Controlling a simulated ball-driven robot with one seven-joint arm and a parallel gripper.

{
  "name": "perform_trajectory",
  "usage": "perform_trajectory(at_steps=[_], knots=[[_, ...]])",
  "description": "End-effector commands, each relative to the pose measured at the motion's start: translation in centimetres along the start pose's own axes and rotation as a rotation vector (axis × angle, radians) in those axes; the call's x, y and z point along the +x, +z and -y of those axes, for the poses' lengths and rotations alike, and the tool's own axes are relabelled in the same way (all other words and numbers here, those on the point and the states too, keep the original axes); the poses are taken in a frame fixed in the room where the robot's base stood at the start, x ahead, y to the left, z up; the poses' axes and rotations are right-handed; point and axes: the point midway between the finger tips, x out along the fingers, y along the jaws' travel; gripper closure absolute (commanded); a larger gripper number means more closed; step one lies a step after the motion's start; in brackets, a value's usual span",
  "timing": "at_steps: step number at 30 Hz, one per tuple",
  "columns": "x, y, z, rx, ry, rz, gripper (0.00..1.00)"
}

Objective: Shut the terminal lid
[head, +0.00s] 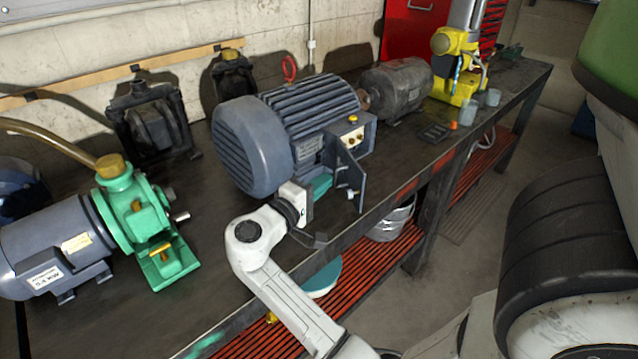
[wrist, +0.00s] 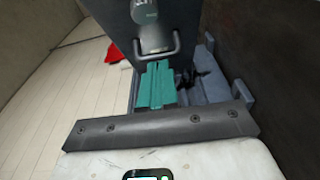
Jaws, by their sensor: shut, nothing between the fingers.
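The large blue-grey motor (head: 260,140) stands on the bench. Its terminal box (head: 352,138) faces the front right, with brass terminals showing inside. The terminal lid (head: 350,172) stands open, a dark plate hanging out from the box's front. In the wrist view a dark panel that looks like the lid (wrist: 112,18) fills the top, with a grey U-shaped handle (wrist: 156,55) on it. My gripper (head: 322,186) is beside the lid, on its left, low by the motor. Its teal fingers (wrist: 157,68) are shut and empty, with their tips close to the handle; contact cannot be told.
A green pump with a grey motor (head: 130,220) stands at the left. A smaller dark motor (head: 398,90) and a yellow machine (head: 455,75) stand farther right. The bench (head: 215,270) is bare in front of the green pump. Its front edge runs close beneath my gripper.

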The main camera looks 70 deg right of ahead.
Motion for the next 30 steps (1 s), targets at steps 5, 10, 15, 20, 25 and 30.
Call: perform_trajectory(at_steps=[5, 10, 15, 20, 25, 30], knots=[[0.1, 0.2, -0.1, -0.001, 0.000, -0.017, 1.00], [0.2, 0.6, -0.1, -0.002, 0.000, -0.054, 1.00], [0.3, 0.9, -0.1, -0.002, -0.002, -0.077, 1.00], [0.4, 1.2, -0.1, -0.003, -0.001, -0.103, 1.00], [0.7, 1.8, -0.1, -0.004, -0.003, -0.153, 1.00], [1.2, 2.9, -0.2, -0.008, -0.004, -0.249, 1.00]])
